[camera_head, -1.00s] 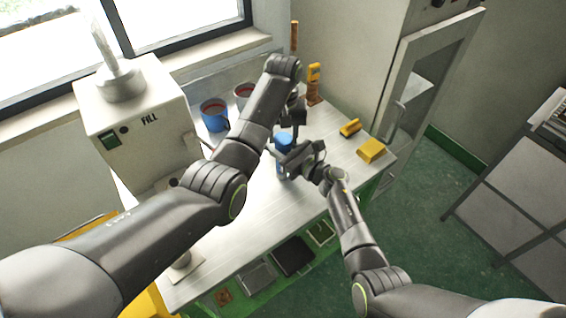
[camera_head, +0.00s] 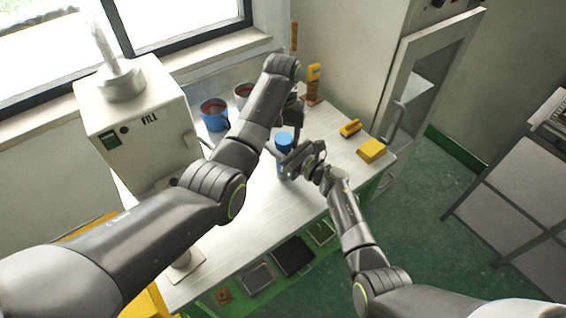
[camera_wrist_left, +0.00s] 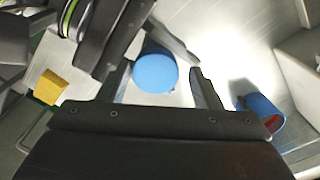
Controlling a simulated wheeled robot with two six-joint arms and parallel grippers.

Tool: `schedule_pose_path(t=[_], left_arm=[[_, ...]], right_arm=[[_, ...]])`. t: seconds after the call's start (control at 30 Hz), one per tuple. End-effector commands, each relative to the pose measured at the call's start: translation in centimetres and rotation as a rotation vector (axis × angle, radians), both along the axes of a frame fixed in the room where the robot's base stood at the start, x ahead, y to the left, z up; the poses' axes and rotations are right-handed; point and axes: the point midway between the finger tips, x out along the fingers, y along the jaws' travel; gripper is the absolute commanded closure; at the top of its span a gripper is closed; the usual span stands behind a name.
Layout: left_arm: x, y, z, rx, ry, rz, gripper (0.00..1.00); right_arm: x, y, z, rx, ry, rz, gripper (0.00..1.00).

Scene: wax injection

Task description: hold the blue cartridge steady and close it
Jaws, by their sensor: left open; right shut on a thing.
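The blue cartridge (camera_head: 283,168) stands upright on the metal table, with a round blue cap (camera_head: 284,138) on top. My right gripper (camera_head: 289,161) is shut on the cartridge's side. My left gripper (camera_head: 290,122) is open just above and behind the cap, holding nothing. In the left wrist view the cap (camera_wrist_left: 155,73) lies between the two spread fingers as seen from above, and the right gripper (camera_wrist_left: 112,38) shows at upper left. The cartridge's lower body is partly hidden by my right gripper. I cannot tell whether the cap is fully seated.
A blue mug (camera_head: 214,118) and another mug (camera_head: 243,94) stand at the back by the FILL machine (camera_head: 140,125). Yellow blocks (camera_head: 371,150) lie at the table's right end. A yellow-topped tool (camera_head: 313,76) stands behind my left gripper. The table's front left is clear.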

Motion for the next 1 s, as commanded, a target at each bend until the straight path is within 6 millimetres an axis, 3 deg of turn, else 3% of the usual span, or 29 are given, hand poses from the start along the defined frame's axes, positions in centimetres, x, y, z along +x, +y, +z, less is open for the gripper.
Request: schedule_pose_path(t=[0.27,0.6,1.0], left_arm=[[-0.3,-0.7,0.4,-0.013,0.004,-0.009,0.33],[-0.2,-0.5,4.4,-0.009,0.002,-0.007,0.33],[-0.1,-0.3,4.7,-0.006,0.001,0.013,0.36]], right_arm=[[-0.1,0.4,0.0,0.001,0.000,0.005,1.00],[-0.1,0.2,-0.1,0.001,0.002,0.003,1.00],[0.0,0.1,0.0,0.000,0.000,0.002,1.00]])
